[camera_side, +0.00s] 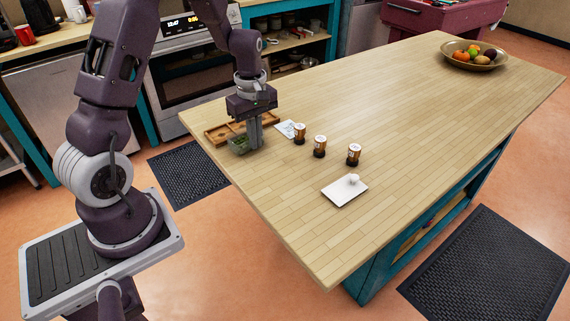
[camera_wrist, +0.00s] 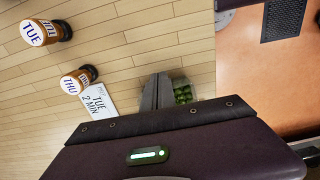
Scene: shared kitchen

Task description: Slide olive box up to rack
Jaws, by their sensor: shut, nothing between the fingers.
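The olive box (camera_side: 238,145), a small clear box with green olives in it, sits on the table near its left edge. It also shows in the wrist view (camera_wrist: 184,93), partly hidden by my gripper. The likely rack, a low wooden tray with compartments (camera_side: 216,133), lies just behind the box in the side view; I cannot tell whether they touch. My gripper (camera_side: 255,146) is shut and empty, pointing down close beside the box, on its right in the side view. In the wrist view its fingers (camera_wrist: 158,93) are left of the box; contact is unclear.
A printed card (camera_side: 286,129) lies right of my gripper. Several dark-based jars with day labels (camera_side: 320,147) stand farther right. A white plate with a small white object (camera_side: 345,191) lies in front. A fruit bowl (camera_side: 473,60) is far right. The table's middle is clear.

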